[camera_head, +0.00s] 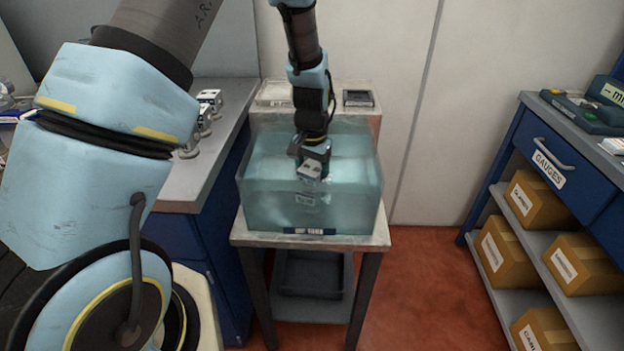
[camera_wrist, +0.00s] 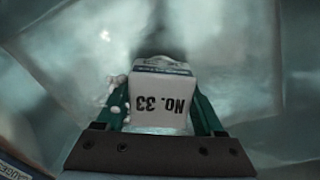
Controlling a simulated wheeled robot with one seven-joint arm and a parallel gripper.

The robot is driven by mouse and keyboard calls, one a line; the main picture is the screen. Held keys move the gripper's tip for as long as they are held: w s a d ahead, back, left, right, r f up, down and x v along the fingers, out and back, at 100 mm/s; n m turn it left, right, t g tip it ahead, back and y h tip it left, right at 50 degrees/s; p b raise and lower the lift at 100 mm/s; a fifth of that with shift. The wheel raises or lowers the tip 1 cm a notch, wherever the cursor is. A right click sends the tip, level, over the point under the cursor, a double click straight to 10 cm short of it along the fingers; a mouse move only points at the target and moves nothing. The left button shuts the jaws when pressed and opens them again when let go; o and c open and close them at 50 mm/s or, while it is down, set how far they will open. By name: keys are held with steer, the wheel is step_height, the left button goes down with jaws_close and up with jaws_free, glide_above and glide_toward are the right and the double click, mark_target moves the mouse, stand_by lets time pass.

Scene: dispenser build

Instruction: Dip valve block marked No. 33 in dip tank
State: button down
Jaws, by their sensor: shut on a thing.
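The dip tank (camera_head: 265,205) is a clear box of pale blue-green water on a small stand. My gripper (camera_head: 312,162) reaches down into the tank from above. In the wrist view my gripper (camera_wrist: 158,112) is shut on a white valve block (camera_wrist: 160,100), whose label reads "NO. 33" upside down. The block also shows in the head view (camera_head: 311,170), at or partly below the water surface. White bubbles lie beside the block in the wrist view. How deep its lower end sits is hard to tell.
Several other white-topped blocks (camera_head: 207,105) stand on the grey counter to the left. A small dark device (camera_head: 358,98) sits behind the tank. A blue shelf unit (camera_head: 510,150) with cardboard boxes stands at the right. Red floor (camera_head: 425,290) lies open between.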

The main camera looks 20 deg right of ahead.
steer(key=shift+f, duration=0.35)
jaws_free()
steer(key=shift+r, duration=0.15)
